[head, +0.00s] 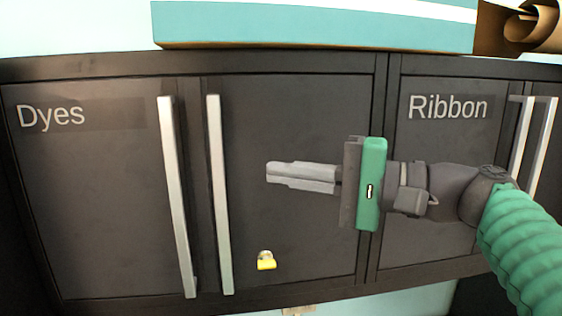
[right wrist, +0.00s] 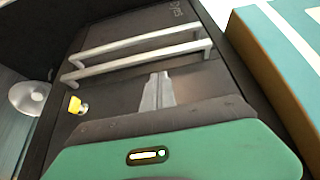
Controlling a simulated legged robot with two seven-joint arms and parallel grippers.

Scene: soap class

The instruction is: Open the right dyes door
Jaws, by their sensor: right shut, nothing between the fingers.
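The dark cabinet has a left door (head: 95,200) labelled "Dyes" and a right dyes door (head: 300,115) beside it, both closed. The right door's long silver handle (head: 220,195) stands upright near its left edge, next to the left door's handle (head: 178,195). Both handles also show in the right wrist view, the nearer one being the right door's handle (right wrist: 135,62). My right gripper (head: 268,172) is shut and empty in front of the right door, to the right of its handle and apart from it; its fingers (right wrist: 158,80) point toward the handles. My left gripper is not in view.
A yellow padlock-like piece (head: 266,261) sits low on the right door. The "Ribbon" cabinet (head: 435,140) is to the right, with its own handles (head: 518,140). A teal and white box (head: 310,28) lies on top, with brown rolls (head: 530,25) beside it.

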